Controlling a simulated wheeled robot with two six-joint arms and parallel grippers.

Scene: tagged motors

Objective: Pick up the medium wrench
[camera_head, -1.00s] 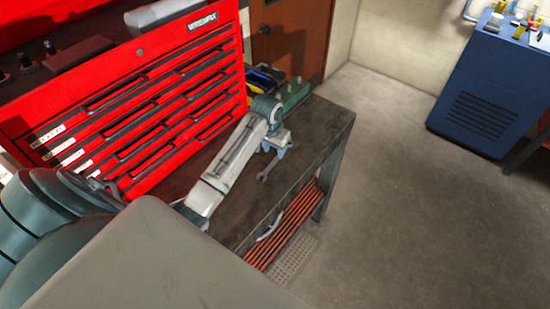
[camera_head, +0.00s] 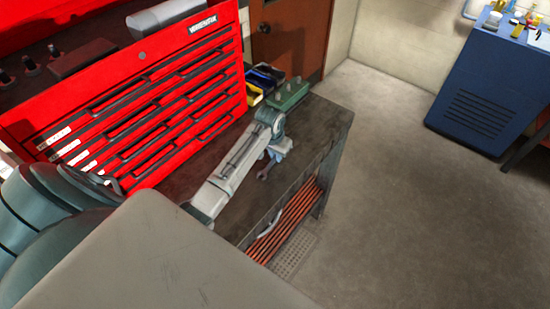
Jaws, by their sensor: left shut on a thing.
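The wrench (camera_head: 265,172) is a small grey-brown tool with an open jaw at its lower end, over the dark workbench top (camera_head: 322,122). My left gripper (camera_head: 277,155) is shut on its upper part. My left arm reaches in from the lower left along the bench. The gripper fingers and the wrench's upper end are partly hidden and small. I cannot tell whether the wrench touches the bench. My right gripper does not show.
A red tool chest (camera_head: 130,95) with several drawers stands along the back of the bench. A blue cabinet (camera_head: 490,95) stands right. The floor between is clear.

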